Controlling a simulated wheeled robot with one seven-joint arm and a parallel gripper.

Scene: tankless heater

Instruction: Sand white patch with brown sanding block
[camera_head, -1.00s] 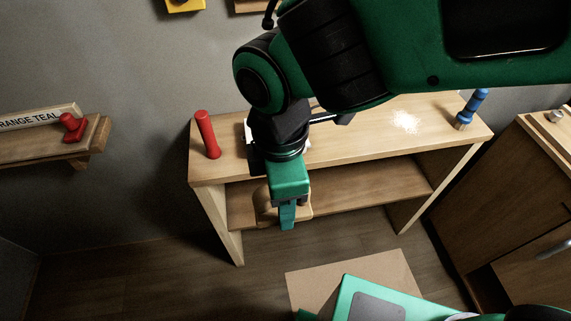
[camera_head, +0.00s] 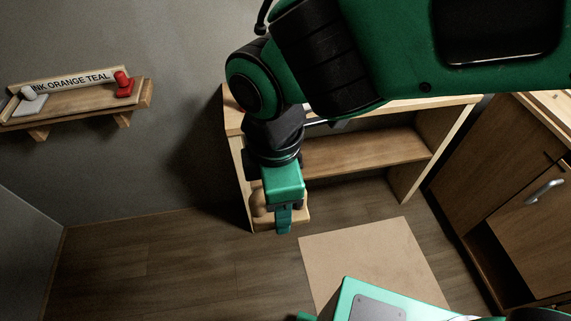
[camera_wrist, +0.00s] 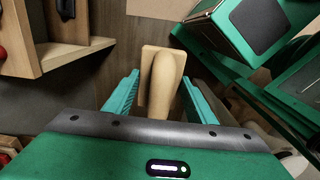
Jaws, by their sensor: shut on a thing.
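My gripper (camera_head: 284,222) points down in front of the wooden bench in the head view. It is shut on the brown sanding block, a tan block with a rounded handle. In the head view the block (camera_head: 262,206) is mostly hidden behind the gripper. In the wrist view the block's handle (camera_wrist: 163,85) stands between the two teal fingers of my gripper (camera_wrist: 150,95). The block is held in the air above the floor, apart from the bench. I cannot make out the white patch in the current frames; my arm covers much of the bench top.
The wooden bench (camera_head: 365,157) with a lower shelf stands behind my arm. A wall shelf (camera_head: 80,103) at left holds a red stamp (camera_head: 123,84), a white stamp (camera_head: 31,98) and a lettered sign. A cabinet (camera_head: 520,185) stands at right. A tan mat (camera_head: 370,262) lies on open floor.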

